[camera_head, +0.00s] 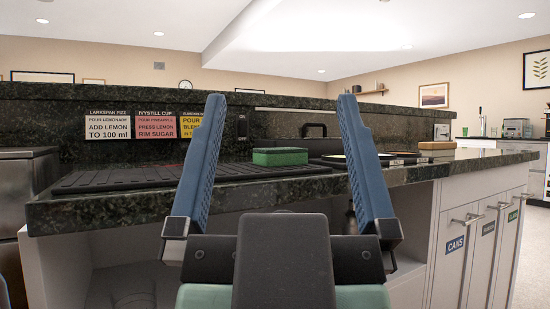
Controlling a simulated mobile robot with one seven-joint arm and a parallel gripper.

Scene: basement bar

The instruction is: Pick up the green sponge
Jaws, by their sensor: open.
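The green sponge (280,157) is a small block, green on top with a darker green side. It lies flat on the dark stone counter (300,184), near the right end of a black ribbed mat. My gripper (280,112) is in the foreground with its two blue fingers spread wide and nothing between them. The sponge shows in the gap between the fingers, farther away than they are. The fingers do not appear to touch it.
The black mat (150,177) covers the counter's left part. A raised ledge with recipe cards (108,126) stands behind. Right of the sponge lie a flat board partly hidden by my finger and a tan block (437,146). Cabinets (470,240) fill the lower right.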

